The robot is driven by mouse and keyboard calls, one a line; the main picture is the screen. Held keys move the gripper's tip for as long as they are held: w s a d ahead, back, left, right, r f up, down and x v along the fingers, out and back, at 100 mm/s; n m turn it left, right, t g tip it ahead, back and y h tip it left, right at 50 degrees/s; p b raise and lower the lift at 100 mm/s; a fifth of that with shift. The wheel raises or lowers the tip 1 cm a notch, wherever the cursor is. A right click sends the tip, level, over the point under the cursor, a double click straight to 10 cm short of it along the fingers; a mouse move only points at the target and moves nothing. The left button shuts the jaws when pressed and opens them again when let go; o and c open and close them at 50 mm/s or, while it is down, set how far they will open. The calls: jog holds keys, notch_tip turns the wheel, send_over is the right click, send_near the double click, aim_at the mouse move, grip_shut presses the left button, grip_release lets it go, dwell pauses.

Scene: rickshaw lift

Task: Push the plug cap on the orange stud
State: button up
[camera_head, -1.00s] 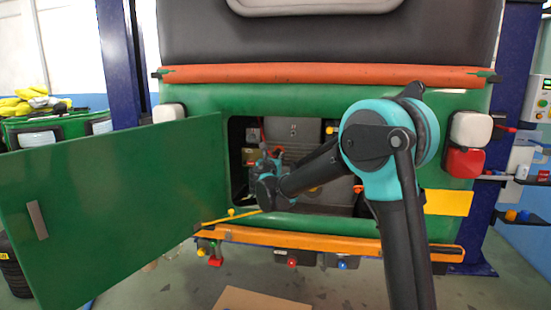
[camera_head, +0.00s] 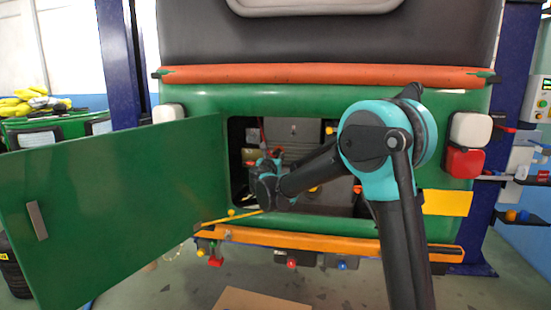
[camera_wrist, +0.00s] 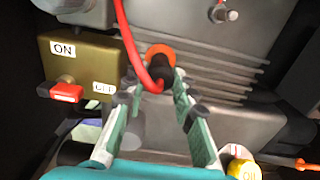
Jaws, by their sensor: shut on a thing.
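In the wrist view, the black plug cap (camera_wrist: 161,72) with a thick red lead (camera_wrist: 126,40) sits between the fingertips of my gripper (camera_wrist: 158,85), which is shut on it. The orange stud (camera_wrist: 160,51) shows as an orange ring right behind the cap, on the dark grey ribbed engine block (camera_wrist: 205,55). The cap overlaps the ring in this view; I cannot tell how far it is on the stud. In the head view my gripper (camera_head: 269,165) is inside the open green compartment; the cap and stud are too small to tell there.
Left of the cap is a brown switch box (camera_wrist: 90,70) with a red switch (camera_wrist: 66,92). A yellow oil cap (camera_wrist: 243,170) is at the lower right. A bare metal bolt end (camera_wrist: 222,13) is above. The open green door (camera_head: 120,210) stands left of the opening.

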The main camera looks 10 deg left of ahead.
jog(key=shift+w, duration=0.2)
dwell(0.3)
jog(key=o, duration=1.1)
jog(key=shift+c, duration=0.4)
jog(key=s, duration=0.8)
jog(key=shift+a, duration=0.1)
jog(key=s, duration=1.1)
jog(key=shift+a, duration=0.2)
